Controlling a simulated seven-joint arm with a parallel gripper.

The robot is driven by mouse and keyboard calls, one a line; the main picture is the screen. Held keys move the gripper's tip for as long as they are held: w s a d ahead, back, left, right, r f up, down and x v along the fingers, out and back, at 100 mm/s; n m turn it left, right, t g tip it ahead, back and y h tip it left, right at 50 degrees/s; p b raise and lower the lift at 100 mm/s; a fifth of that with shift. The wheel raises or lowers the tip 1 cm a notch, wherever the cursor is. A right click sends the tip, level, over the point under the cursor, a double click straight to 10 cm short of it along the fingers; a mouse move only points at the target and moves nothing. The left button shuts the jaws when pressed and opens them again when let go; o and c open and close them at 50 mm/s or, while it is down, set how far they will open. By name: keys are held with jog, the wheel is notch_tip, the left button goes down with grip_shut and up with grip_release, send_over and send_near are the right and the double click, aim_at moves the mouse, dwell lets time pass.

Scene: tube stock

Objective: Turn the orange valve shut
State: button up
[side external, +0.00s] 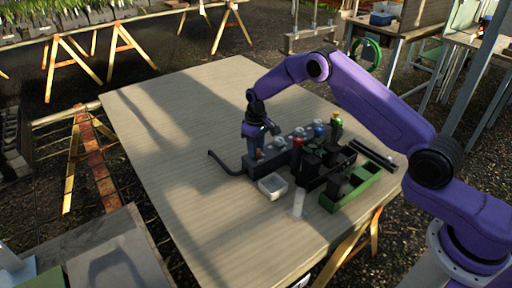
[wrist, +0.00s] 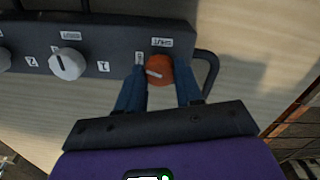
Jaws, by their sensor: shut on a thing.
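The orange valve (wrist: 159,70) is a round knob with a white pointer mark on the dark grey manifold block (wrist: 110,32). The mark lies roughly sideways, toward the picture's left, while the SHUT label (wrist: 161,42) sits above the knob. My gripper (wrist: 162,74) has its two blue fingers on either side of the knob and is shut on it. In the side external view my gripper (side external: 256,137) points down at the near-left end of the block, hiding most of the valve.
A white-knobbed valve (wrist: 67,64) is on the same block. A black hose (side external: 228,166) bends out from the block's end. A white tray (side external: 271,187), a pale cylinder (side external: 298,203) and a green tray (side external: 349,197) stand in front. The left tabletop is clear.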

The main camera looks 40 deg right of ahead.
jog(key=m, duration=1.1)
jog(key=shift+m, duration=1.6)
jog(key=o, duration=1)
jog(key=shift+o, duration=0.2)
notch_tip(320, 180, up, 18)
jog(key=shift+f, duration=0.25)
